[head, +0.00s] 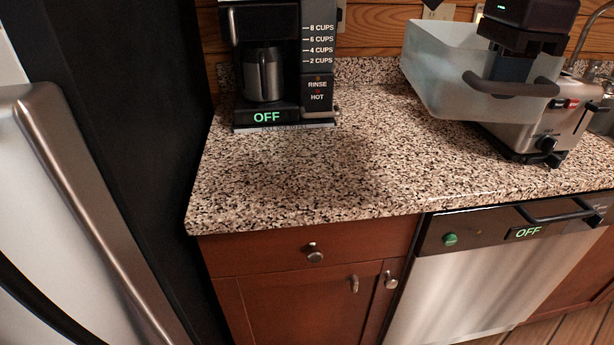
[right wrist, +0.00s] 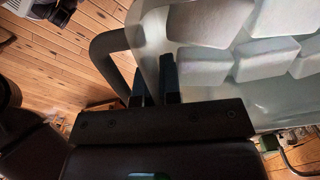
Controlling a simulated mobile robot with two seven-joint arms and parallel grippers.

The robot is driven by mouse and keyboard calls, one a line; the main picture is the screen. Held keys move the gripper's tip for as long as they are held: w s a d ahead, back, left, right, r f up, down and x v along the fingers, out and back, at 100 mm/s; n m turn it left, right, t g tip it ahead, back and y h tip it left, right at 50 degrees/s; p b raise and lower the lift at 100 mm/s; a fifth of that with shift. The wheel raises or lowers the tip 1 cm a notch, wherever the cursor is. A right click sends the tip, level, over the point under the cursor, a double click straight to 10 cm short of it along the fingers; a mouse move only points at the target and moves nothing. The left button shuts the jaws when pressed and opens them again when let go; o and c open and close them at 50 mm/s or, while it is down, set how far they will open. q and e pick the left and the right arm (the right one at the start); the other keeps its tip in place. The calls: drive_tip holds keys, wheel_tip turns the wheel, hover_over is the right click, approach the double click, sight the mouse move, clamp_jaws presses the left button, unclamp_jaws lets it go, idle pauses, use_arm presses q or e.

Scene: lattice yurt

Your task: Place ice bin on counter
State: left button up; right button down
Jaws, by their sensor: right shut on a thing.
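The ice bin (head: 435,75) is a translucent whitish tub with a dark grey front handle (head: 510,86), at the upper right of the head view. My right gripper (head: 511,66) is shut on its wall near the handle and holds it upright or nearly so, apparently above the counter. In the right wrist view the bin (right wrist: 285,95) holds several ice cubes, and its wall lies between the fingers (right wrist: 156,85). The speckled granite counter (head: 300,170) spans the head view; the bin hides part of its back right. My left gripper is out of view.
A coffee machine (head: 318,65) with a metal pot (head: 263,75) stands at the counter's back left. A toaster (head: 560,135) sits at the right, partly behind the bin. The counter's middle and front are clear. A dishwasher (head: 470,290) is below; a dark fridge side (head: 140,130) borders the left.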

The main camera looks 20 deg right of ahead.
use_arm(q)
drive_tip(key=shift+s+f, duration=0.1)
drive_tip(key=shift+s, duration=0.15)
use_arm(e)
drive_tip(key=shift+s+d, duration=0.15)
drive_tip(key=shift+d, duration=0.2)
drive_tip(key=shift+s+d+f, duration=0.15)
drive_tip(key=shift+d, duration=0.2)
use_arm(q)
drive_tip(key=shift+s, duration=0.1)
use_arm(e)
drive_tip(key=shift+d+f, duration=0.1)
drive_tip(key=shift+f, duration=0.05)
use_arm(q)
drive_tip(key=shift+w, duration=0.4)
use_arm(e)
drive_tip(key=shift+s, duration=0.1)
drive_tip(key=shift+d+f, duration=0.1)
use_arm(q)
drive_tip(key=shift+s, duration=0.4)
use_arm(e)
drive_tip(key=shift+d+f, duration=0.1)
drive_tip(key=shift+f, duration=0.15)
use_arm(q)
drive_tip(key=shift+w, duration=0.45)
use_arm(e)
drive_tip(key=shift+f, duration=0.1)
